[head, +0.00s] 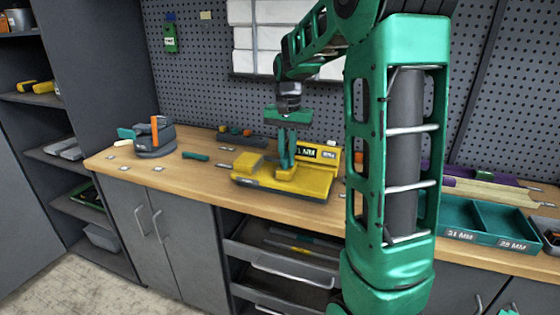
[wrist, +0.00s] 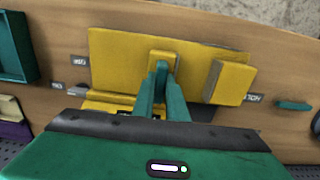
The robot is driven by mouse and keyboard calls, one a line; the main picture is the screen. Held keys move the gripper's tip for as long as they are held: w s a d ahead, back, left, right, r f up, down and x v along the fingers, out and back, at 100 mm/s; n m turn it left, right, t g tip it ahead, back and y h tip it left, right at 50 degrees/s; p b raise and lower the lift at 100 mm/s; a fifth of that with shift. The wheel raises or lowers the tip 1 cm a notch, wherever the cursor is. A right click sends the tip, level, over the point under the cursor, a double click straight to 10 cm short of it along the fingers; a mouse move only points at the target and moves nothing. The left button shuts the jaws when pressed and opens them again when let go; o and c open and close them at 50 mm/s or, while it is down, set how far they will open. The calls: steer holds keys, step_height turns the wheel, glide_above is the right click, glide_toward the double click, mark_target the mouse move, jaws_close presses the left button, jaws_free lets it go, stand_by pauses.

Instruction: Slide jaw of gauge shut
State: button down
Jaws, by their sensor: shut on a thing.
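The yellow gauge (head: 310,188) lies on the workbench in the head view, with a dark label reading "MM" on its back part. Its yellow plate also shows in the wrist view (wrist: 115,55). A raised yellow block (head: 248,162) stands at its left end; this block is at the right in the wrist view (wrist: 229,83). My gripper (head: 286,164) reaches down over the middle of the gauge. Its teal fingers are shut on a small yellow jaw (wrist: 162,57). A gap separates this jaw from the block. The fingers hide part of the jaw.
A grey device with an orange part (head: 155,136) stands at the bench's left end. A small teal piece (head: 196,156) lies between it and the gauge. Teal trays (head: 473,236) with size labels are at the right. A drawer (head: 285,262) below is partly open.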

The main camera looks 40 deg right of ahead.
steer(key=w+a, duration=0.2)
steer(key=w, duration=0.1)
steer(key=c, duration=1.8)
jaws_free()
steer(key=shift+o, duration=0.2)
step_height(320, 180, up, 11)
steer(key=shift+a+f, duration=0.1)
steer(key=shift+f, duration=0.05)
